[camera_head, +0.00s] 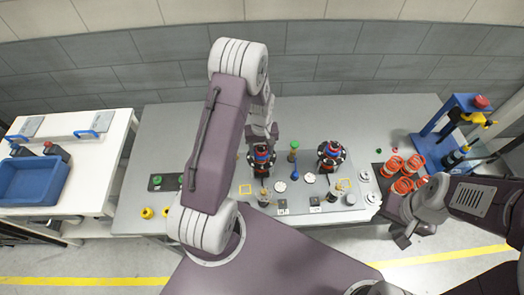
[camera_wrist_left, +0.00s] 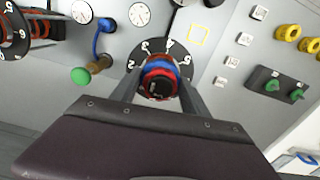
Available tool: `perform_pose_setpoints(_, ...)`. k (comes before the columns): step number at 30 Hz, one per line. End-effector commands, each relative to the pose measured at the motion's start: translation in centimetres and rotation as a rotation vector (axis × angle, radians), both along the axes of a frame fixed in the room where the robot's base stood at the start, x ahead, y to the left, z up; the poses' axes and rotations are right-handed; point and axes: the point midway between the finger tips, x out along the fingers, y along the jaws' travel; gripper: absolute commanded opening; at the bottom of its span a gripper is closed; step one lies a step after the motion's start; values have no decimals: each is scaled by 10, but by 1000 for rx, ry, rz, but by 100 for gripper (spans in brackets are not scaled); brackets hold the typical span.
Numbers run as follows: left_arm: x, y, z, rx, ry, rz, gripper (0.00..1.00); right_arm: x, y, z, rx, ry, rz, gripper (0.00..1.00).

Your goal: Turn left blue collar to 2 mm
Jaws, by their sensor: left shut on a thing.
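The left blue collar (camera_wrist_left: 164,63) sits on a post with red rings and a black top, over a black dial (camera_wrist_left: 190,58) with white numbers. My left gripper (camera_wrist_left: 158,78) is over this post with a finger on each side, shut on the collar. In the head view the left post (camera_head: 262,157) is below my left wrist, its top partly hidden. A similar right post (camera_head: 331,152) with red and blue parts stands on its own dial to the right. My right gripper (camera_head: 403,236) is low at the right, apart from both posts; its jaw opening is unclear.
A green-topped handle (camera_head: 293,151) and a blue tool (camera_head: 295,171) are between the posts. Red ringed parts (camera_head: 403,174) and a blue press (camera_head: 450,132) stand at the right. A blue bin (camera_head: 35,180) is on the left white table. My left arm hides part of the bench.

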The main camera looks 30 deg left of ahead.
Motion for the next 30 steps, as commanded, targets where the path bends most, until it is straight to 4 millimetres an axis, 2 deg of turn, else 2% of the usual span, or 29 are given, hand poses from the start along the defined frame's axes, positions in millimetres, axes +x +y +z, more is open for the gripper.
perform_pose_setpoints(9, 0, 0, 0, 0, 0, -475, 8, 0, 0, 1, 0, 0, 0, 36)
perform_pose_setpoints(12, 0, 0, -1, 0, 0, -581, 8, 0, 0, 1, 0, 0, 0, 36)
perform_pose_setpoints(20, 0, 0, -1, 0, 0, -627, 8, 0, 0, 1, 0, 0, 0, 36)
perform_pose_setpoints(21, 0, 0, -1, 0, 0, -626, 62, 0, 0, 1, 0, 0, 0, 36)
perform_pose_setpoints(22, 0, 0, -1, 0, 0, -626, 69, 0, 0, 1, 0, 0, 0, 36)
perform_pose_setpoints(30, 0, 0, -1, 0, 0, -624, 69, 0, 0, 2, 0, 0, 0, 36)
